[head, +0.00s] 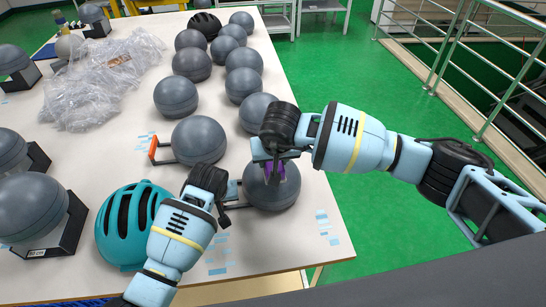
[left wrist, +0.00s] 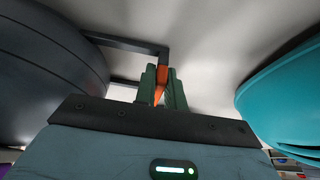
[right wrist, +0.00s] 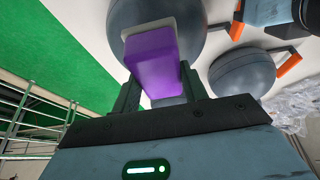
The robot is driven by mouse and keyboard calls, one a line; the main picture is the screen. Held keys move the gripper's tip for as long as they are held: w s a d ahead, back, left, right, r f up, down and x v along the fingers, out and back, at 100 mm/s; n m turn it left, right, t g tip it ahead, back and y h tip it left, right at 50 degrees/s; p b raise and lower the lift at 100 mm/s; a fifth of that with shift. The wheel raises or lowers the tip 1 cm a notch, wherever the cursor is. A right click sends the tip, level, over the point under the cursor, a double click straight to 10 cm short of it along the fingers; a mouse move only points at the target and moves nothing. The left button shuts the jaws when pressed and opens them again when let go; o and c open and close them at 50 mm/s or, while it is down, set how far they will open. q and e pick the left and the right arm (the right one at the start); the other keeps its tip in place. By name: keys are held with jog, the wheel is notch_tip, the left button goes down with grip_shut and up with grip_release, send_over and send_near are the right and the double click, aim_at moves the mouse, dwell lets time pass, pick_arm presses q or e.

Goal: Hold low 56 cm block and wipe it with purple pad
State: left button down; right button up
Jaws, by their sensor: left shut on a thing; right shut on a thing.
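The block is a dark grey ball (head: 270,192) with a side handle, near the table's front right edge. In the left wrist view it fills the left side (left wrist: 45,75). My left gripper (head: 234,191) is shut on the orange grip (left wrist: 161,84) of its handle. My right gripper (head: 278,162) is shut on the purple pad (head: 292,173) above the ball. In the right wrist view the purple pad (right wrist: 152,68) has a pale layer facing the ball (right wrist: 180,35); it looks against the ball, but I cannot tell if it touches.
A teal helmet (head: 132,222) lies left of my left arm. Another ball (head: 198,140) with an orange-gripped handle sits just behind. More grey balls, a black helmet (head: 205,25) and clear plastic wrap (head: 100,80) cover the white table (head: 120,155). Green floor (head: 375,215) lies right.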

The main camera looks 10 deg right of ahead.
jog(key=shift+w+f, duration=0.1)
jog(key=shift+w, duration=1)
jog(key=shift+w, duration=0.1)
jog(key=shift+w, duration=1)
jog(key=shift+w, duration=1.1)
jog(key=shift+r, duration=0.2)
notch_tip(320, 180, up, 7)
